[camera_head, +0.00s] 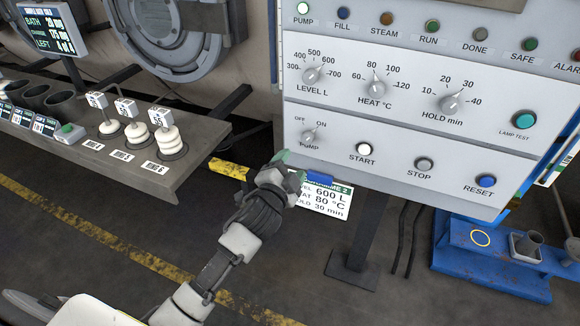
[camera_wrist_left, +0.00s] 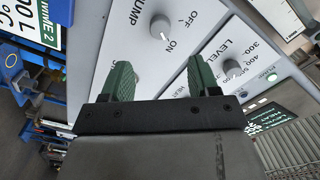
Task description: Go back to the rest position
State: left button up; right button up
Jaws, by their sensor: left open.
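My left gripper (camera_head: 289,166) is in front of the lower left corner of the grey control panel (camera_head: 400,155), below the pump knob (camera_head: 308,137). In the left wrist view its two green fingers (camera_wrist_left: 160,72) stand apart with nothing between them. The pump knob (camera_wrist_left: 160,27) shows beyond the fingers, and the level knob (camera_wrist_left: 232,68) is to the right of it. I cannot tell whether the fingers touch the panel. My left arm comes in from the lower left. My right gripper is not in view.
A recipe card (camera_head: 322,202) hangs under the panel beside my gripper. A shelf (camera_head: 150,165) with cups and white stacked weights stands at left. A blue stand (camera_head: 490,265) is at lower right.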

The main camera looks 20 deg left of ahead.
pick_arm(q)
jog(key=shift+f, duration=0.1)
jog(key=s+a+f+n+g, duration=0.1)
jog(key=s+f+g, duration=0.25)
jog(key=f, duration=0.75)
jog(key=s+f+n+g, duration=0.2)
jog(key=s+f, duration=0.3)
jog(key=f, duration=0.6)
jog(key=s+a+f+n+g, duration=0.1)
jog(key=s+f+g, duration=0.25)
jog(key=f, duration=0.75)
jog(key=s+f+n+g, duration=0.1)
jog(key=s+f, duration=0.5)
jog(key=s, duration=0.6)
jog(key=s+a+f+n+g, duration=0.1)
jog(key=s+f+g, duration=0.3)
jog(key=s, duration=0.9)
jog(key=s+f+n+g, duration=0.3)
jog(key=s+f, duration=0.6)
jog(key=s, duration=0.4)
jog(key=shift+s+a+y+p, duration=0.15)
jog(key=shift+y+p, duration=0.15)
jog(key=shift+p, duration=0.15)
